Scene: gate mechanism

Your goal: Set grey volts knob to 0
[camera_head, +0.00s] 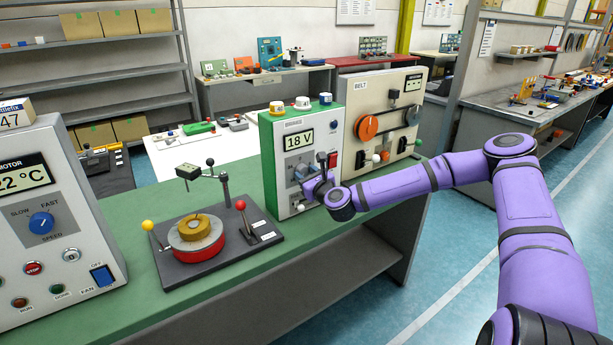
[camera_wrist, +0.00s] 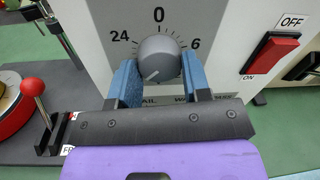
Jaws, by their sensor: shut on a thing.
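The grey knob (camera_wrist: 158,58) is on the pale front panel of a green-sided box (camera_head: 270,160). In the wrist view its white pointer mark slants to the lower left. Printed marks show 0 at the top, 6 at the right and 24 at the left; the lower part of the dial is hidden by my gripper. The box's display (camera_head: 299,140) reads 18 V. My gripper (camera_wrist: 158,72) has its blue fingers on both sides of the knob and is shut on it. In the head view the gripper (camera_head: 316,184) is at the panel, where the knob is largely hidden.
A red rocker switch (camera_wrist: 272,52) marked OFF and ON is right of the knob. A red-tipped lever (camera_wrist: 33,88) stands to the left on a dark base. The BELT box (camera_head: 385,100) stands behind on the right, the motor box (camera_head: 50,220) at the left.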

